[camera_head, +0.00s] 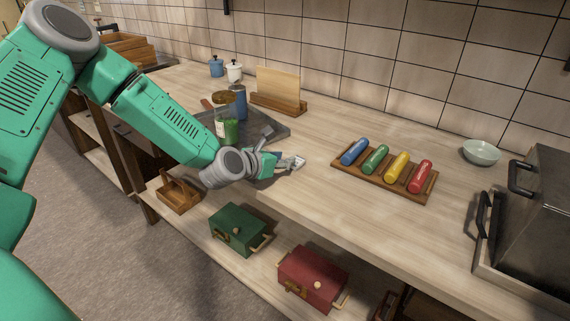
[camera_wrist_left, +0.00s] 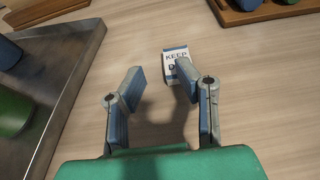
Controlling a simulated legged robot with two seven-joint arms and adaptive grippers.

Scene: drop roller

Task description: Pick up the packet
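The packet (camera_wrist_left: 175,55) is a small white and blue box with the word KEEP on it. It stands or lies on the wooden counter beyond my left gripper's fingertips in the left wrist view, and the right-hand finger hides part of it. My left gripper (camera_wrist_left: 161,80) is open with nothing between its fingers, and the packet is slightly right of the middle of the gap. In the head view, my left gripper (camera_head: 283,162) is low over the counter near its front edge. The packet is hard to tell apart from the fingertips there. My right gripper is not in view.
A dark tray (camera_head: 282,137) with a green jar (camera_head: 226,128) is close by on the left. A wooden rack (camera_head: 372,184) with several coloured rolls lies to the right. A bowl (camera_head: 481,153) and a metal oven (camera_head: 538,220) are farther right.

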